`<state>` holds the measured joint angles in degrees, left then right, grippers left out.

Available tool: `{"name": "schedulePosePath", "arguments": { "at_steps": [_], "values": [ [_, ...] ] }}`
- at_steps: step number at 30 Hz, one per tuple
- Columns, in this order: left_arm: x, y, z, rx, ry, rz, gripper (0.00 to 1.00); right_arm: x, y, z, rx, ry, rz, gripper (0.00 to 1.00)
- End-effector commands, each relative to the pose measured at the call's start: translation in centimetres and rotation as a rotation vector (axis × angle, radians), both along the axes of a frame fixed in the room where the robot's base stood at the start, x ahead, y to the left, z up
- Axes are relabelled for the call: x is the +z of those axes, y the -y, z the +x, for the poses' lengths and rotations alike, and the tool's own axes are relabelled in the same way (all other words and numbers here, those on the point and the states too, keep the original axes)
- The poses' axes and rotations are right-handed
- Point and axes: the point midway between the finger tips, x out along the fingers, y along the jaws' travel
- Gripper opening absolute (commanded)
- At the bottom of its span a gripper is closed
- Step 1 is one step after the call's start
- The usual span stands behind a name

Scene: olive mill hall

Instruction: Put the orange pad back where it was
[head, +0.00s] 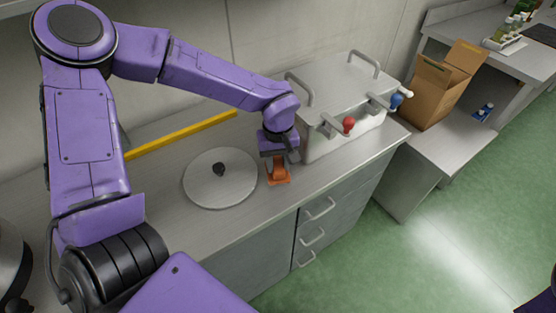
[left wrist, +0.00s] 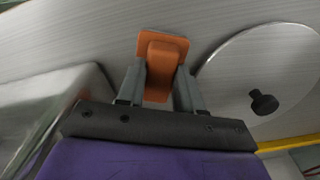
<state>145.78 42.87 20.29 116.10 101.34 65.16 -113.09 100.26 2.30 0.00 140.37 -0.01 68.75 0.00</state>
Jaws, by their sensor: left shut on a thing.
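The orange pad (head: 279,176) is at the steel counter's surface, between the round lid and the steel box; a small gap under it cannot be ruled out. It has a flat plate with a raised block on top. My left gripper (head: 278,160) points down and is shut on the block. In the left wrist view, the two grey fingers (left wrist: 161,85) hold the block of the orange pad (left wrist: 160,60) from both sides. My right gripper does not show; only a dark purple piece is at the head view's lower right edge.
A round steel lid (head: 220,178) with a black knob lies left of the pad. A steel box (head: 345,110) with handles, a red knob and a blue knob stands right. A yellow bar (head: 190,134) runs behind. A cardboard box (head: 437,88) stands on a lower surface further right.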

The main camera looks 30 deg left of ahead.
Motion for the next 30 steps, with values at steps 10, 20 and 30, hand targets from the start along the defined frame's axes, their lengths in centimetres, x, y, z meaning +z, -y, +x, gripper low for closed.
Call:
{"name": "schedulePosePath", "arguments": {
  "at_steps": [10, 20, 30],
  "values": [
    [-0.3, 0.0, 0.0, 0.0, 0.001, -0.001, 0.58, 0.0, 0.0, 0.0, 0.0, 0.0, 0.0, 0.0],
    [0.0, 0.0, 0.0, 0.0, 0.001, 0.0, 0.61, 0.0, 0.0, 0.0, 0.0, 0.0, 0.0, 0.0],
    [7.5, 0.0, 0.1, 0.001, 0.006, -0.002, 0.61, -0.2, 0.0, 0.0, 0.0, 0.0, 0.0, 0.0]
  ]
}}
